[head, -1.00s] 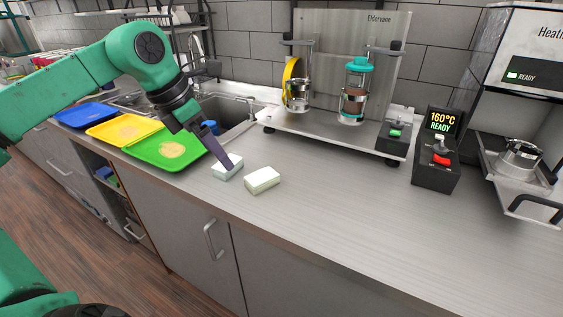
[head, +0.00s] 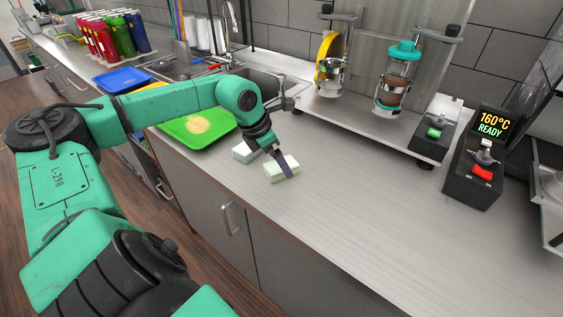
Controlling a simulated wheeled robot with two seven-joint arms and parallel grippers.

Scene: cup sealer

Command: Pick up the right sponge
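Two pale sponges lie on the steel counter. The right sponge (head: 272,174) is whitish with a greenish tint. The left sponge (head: 243,152) lies just behind it to the left, partly hidden by my arm. My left gripper (head: 284,166) points down at the right sponge, with a dark finger crossing over its right part. Only one finger shows clearly, so I cannot tell whether it is open or shut, or whether it touches the sponge. My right gripper is not in view.
A green tray (head: 190,131) and a blue tray (head: 121,79) lie to the left, by the sink. The press stand (head: 415,146) and a black control box (head: 474,165) reading 160°C stand at the right. The counter (head: 370,205) right of the sponges is clear.

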